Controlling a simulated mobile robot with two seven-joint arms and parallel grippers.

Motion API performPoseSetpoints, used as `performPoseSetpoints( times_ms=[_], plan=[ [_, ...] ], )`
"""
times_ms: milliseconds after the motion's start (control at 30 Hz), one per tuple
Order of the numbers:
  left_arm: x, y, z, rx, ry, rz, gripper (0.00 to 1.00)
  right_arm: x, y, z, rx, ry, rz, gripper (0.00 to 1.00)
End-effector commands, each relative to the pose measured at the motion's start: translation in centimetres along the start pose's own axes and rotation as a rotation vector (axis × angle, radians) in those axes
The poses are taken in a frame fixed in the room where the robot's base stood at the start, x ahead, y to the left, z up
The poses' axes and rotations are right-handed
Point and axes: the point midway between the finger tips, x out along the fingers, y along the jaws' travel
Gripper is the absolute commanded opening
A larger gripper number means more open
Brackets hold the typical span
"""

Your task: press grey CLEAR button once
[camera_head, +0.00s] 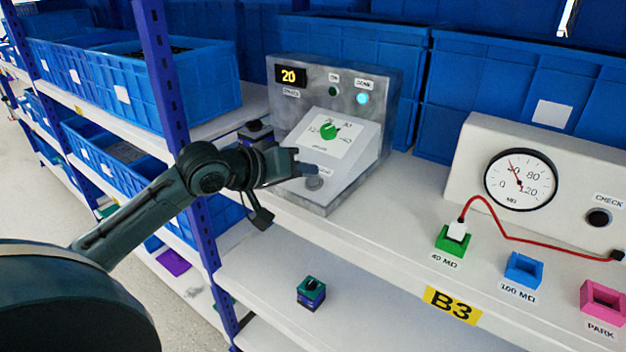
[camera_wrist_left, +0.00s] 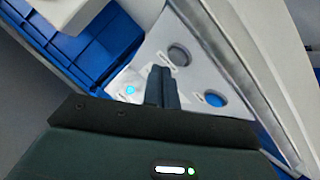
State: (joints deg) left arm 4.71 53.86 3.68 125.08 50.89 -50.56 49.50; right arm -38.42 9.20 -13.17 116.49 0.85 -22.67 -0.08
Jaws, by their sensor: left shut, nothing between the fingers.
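The grey CLEAR button (camera_head: 315,183) is a round button low on the sloping white panel of the grey control box (camera_head: 383,88). In the left wrist view a round grey button (camera_wrist_left: 179,55) and a round blue button (camera_wrist_left: 214,100) show on the panel, beyond the fingers and to their right. My left gripper (camera_head: 308,170) is shut and empty, its fingertips in front of the lower panel, close to the grey button. Its dark fingers (camera_wrist_left: 162,80) point up in the wrist view. I cannot tell whether they touch the panel. My right gripper is not in view.
A green rotary knob (camera_head: 330,131) sits higher on the panel. The display (camera_head: 291,76) reads 20, and the DONE lamp (camera_head: 363,98) glows cyan. A gauge box (camera_head: 470,150) with a red cable stands right. A blue shelf post (camera_head: 165,85) is near my arm.

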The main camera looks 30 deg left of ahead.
Motion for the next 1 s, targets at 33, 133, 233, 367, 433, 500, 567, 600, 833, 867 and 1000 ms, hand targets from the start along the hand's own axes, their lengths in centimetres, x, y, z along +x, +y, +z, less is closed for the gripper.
performPoseSetpoints(
  times_ms=[33, 133, 233, 367, 433, 500, 567, 600, 833, 867, 1000],
  plan=[
    [-0.01, 0.01, 0.0, 0.0, 0.0, 0.0, 0.0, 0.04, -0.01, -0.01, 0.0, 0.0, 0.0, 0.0],
    [-0.01, 0.01, 0.0, 0.0, 0.0, 0.0, 0.0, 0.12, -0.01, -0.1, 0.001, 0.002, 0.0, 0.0],
    [-0.01, 0.01, 0.0, 0.0, 0.0, 0.0, 0.0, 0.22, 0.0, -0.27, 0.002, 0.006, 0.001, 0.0],
    [-0.01, 0.01, 0.0, 0.0, 0.0, 0.0, 0.0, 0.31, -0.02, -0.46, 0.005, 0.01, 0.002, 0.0],
    [-0.01, 0.01, 0.0, 0.0, 0.0, 0.0, 0.0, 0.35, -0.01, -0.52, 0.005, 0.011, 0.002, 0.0],
    [-0.01, 0.01, 0.0, 0.0, 0.0, 0.0, 0.0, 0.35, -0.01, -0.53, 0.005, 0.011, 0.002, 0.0],
    [-0.01, 0.01, 0.0, 0.0, 0.0, 0.0, 0.0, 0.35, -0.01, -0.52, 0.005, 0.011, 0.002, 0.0],
    [-0.01, 0.01, 0.0, 0.0, 0.0, 0.0, 0.0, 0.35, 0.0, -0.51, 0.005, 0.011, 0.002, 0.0],
    [-0.01, 0.01, 0.0, 0.0, 0.0, 0.0, 0.0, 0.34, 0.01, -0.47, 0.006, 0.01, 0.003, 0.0],
    [-0.01, 0.01, 0.0, 0.0, 0.0, 0.0, 0.0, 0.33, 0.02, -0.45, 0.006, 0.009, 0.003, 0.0],
    [-0.01, 0.01, 0.0, 0.0, 0.0, 0.0, 0.0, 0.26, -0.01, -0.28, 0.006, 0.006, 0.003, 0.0]
  ],
)
